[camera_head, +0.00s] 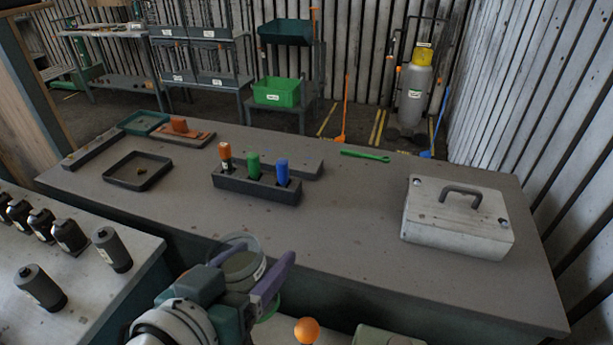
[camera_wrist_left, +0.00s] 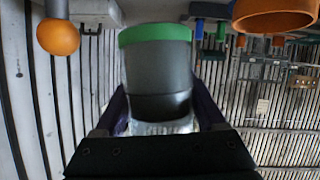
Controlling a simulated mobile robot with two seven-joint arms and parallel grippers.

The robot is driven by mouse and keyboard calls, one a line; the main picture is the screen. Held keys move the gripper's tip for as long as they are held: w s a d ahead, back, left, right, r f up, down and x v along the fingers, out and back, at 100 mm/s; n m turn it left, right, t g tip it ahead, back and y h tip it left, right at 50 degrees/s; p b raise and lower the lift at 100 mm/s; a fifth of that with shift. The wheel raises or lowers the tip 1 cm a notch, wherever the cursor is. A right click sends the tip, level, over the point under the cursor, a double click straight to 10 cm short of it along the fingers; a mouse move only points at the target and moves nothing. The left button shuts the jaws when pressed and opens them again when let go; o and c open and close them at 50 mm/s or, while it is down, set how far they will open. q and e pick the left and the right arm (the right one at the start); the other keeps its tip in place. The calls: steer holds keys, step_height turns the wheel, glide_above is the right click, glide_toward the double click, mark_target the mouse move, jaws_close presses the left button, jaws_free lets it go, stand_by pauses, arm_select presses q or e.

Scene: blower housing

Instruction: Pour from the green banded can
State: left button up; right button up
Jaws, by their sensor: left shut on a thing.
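My right gripper is not in view.
The workbench (camera_head: 345,220) holds a black block (camera_head: 257,187) with orange, green and blue handled tools, a metal case (camera_head: 458,218), a green wrench (camera_head: 365,156) and a black tray (camera_head: 137,186). Dark bottles (camera_head: 113,249) stand on the left table. An orange ball (camera_head: 306,330) is near my gripper.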

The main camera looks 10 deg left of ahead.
mark_target(238, 265)
arm_select(q)
steer(key=shift+w+a+f+n+h+b, duration=0.1)
steer(key=shift+a+f+n+h+b, duration=0.25)
steer(key=shift+a+f+b, duration=0.6)
steer(key=shift+w+a+f+n+h+b, duration=0.2)
steer(key=shift+a+n+b, duration=0.3)
steer(key=shift+b, duration=0.9)
steer(key=shift+s, duration=0.2)
steer(key=shift+f+n+h+b, duration=0.25)
steer(key=shift+f+h+b, duration=0.15)
steer(key=shift+b, duration=0.45)
